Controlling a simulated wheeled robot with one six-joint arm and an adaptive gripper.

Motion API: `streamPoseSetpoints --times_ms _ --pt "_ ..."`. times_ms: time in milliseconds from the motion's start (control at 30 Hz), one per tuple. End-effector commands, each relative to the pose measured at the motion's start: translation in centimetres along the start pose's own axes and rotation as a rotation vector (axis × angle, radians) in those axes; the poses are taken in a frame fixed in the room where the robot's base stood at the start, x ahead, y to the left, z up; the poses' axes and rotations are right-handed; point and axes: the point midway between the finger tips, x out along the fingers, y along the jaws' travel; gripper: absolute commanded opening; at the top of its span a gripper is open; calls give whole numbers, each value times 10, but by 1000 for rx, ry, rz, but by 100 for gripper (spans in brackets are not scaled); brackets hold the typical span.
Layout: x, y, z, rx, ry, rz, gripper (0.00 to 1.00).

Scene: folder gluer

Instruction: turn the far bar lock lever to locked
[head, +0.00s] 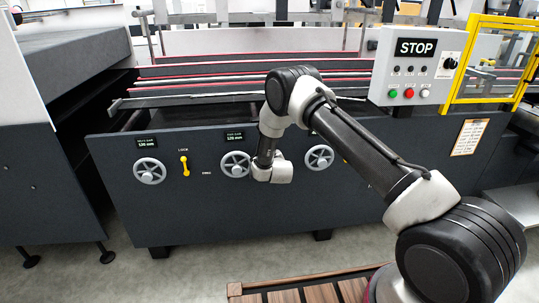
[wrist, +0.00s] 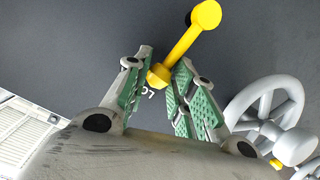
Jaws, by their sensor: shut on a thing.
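In the wrist view, a yellow lever (wrist: 186,42) with a round knob at the top slants down to the left. Its lower end sits between the green pads of my gripper (wrist: 161,68), which is shut on it. White print on the dark panel is partly covered beside the left finger. In the head view, my arm hides this lever and my fingers, just right of the middle handwheel (head: 235,164). Another yellow lever (head: 184,165) stands nearly upright between the LOCK and FREE labels, right of the left handwheel (head: 149,171).
A grey handwheel (wrist: 268,108) is close to the right finger in the wrist view. In the head view, a third handwheel (head: 319,157) is right of my wrist. A STOP box (head: 417,66) and yellow guard frame (head: 493,62) stand at the right. A wooden pallet (head: 300,290) lies below.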

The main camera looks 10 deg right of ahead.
Motion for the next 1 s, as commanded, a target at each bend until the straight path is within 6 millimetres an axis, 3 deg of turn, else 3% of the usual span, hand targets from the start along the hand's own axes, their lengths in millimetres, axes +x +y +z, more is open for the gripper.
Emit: streamPoseSetpoints --times_ms 67,100,200,500,633,1000 --pt "-2 0 9 -3 -16 -2 0" --pt "-2 0 9 -3 -16 -2 29" --pt "-2 0 7 -2 -13 -2 47" --pt "-1 0 3 -1 -5 -1 47" --pt "-9 -1 2 -1 -4 -2 47" --pt "-87 -1 3 -3 -7 -4 47"
